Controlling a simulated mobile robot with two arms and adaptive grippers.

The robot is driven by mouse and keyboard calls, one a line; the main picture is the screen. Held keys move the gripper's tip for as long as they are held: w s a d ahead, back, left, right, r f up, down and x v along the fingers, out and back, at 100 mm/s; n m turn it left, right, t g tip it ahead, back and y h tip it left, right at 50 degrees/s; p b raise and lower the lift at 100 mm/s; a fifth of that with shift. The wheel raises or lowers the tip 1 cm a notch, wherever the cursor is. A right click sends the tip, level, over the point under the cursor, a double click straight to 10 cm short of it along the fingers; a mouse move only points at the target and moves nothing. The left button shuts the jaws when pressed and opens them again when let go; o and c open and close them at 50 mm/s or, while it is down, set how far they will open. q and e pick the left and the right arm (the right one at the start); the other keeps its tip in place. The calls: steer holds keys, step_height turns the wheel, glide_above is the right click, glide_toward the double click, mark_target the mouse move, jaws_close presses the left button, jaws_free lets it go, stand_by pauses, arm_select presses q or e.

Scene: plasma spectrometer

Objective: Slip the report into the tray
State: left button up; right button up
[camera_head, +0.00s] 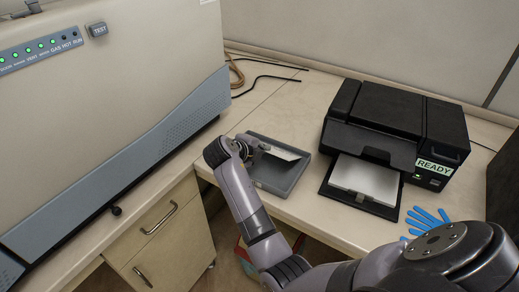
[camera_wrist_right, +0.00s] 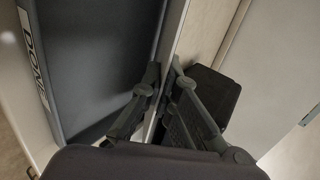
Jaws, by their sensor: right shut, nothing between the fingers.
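The grey tray (camera_head: 270,182) lies on the bench left of the printer. In the right wrist view the tray (camera_wrist_right: 100,50) shows a dark floor and a wall label reading DONE. A white flat piece (camera_head: 285,152) shows at the tray's far side; I cannot tell whether it is the report. White paper (camera_head: 365,180) lies in the printer's output slot. My right gripper (camera_head: 258,148) is shut and empty at the tray's left far part. In the wrist view its fingers (camera_wrist_right: 164,75) are beside the tray's rim. My left gripper is out of view.
A black printer (camera_head: 400,125) with a READY sign stands to the right. A blue glove (camera_head: 428,218) lies before it. The large spectrometer (camera_head: 110,90) fills the left. Cables (camera_head: 265,80) lie behind the tray. Drawers (camera_head: 160,230) stand below the bench.

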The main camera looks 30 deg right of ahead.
steer(key=shift+o, duration=2.9)
step_height(320, 180, up, 10)
steer(key=shift+r, duration=0.1)
steer(key=shift+a, duration=0.1)
